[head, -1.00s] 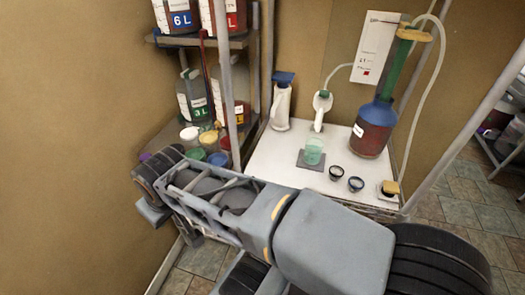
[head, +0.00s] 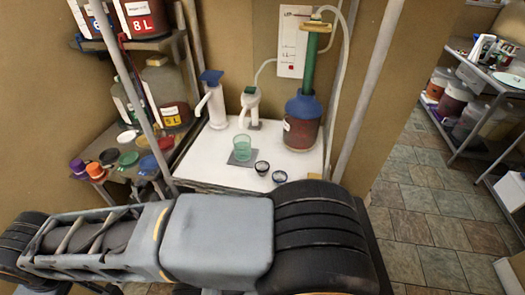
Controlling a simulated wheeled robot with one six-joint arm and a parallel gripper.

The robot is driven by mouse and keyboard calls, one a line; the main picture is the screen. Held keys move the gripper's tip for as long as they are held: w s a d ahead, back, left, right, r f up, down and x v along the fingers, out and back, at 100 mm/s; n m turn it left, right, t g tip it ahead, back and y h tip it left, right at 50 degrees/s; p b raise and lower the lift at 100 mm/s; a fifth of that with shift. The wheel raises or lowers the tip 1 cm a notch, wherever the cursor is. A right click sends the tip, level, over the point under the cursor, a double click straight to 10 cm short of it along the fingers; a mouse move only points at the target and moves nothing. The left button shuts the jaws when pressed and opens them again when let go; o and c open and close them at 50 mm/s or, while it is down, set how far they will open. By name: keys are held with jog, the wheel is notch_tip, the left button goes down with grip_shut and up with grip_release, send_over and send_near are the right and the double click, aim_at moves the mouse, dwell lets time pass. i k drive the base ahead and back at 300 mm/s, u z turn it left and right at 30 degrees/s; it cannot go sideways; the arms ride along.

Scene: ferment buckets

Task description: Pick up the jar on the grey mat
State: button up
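The jar (head: 243,146) is a small, clear green-tinted vessel. It stands upright on the grey mat (head: 238,160), on the white table top (head: 210,170). My arm lies across the lower part of the head view, in front of the table and apart from the jar. My gripper's fingertips do not show, so I cannot see whether it is open or shut. Nothing hides the jar.
Two small dark-rimmed cups (head: 262,167) stand right of the mat. A large bottle (head: 302,122) with a blue top and tube stands behind them. Two white pump dispensers (head: 214,104) stand behind the jar. A metal post (head: 140,80) rises at the left. Tiled floor (head: 430,200) is open at the right.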

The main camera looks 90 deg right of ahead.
aim_at(242, 143)
jog(key=k, duration=0.5)
jog(key=z, duration=0.95)
jog(key=i, duration=0.5)
jog(key=u, duration=0.05)
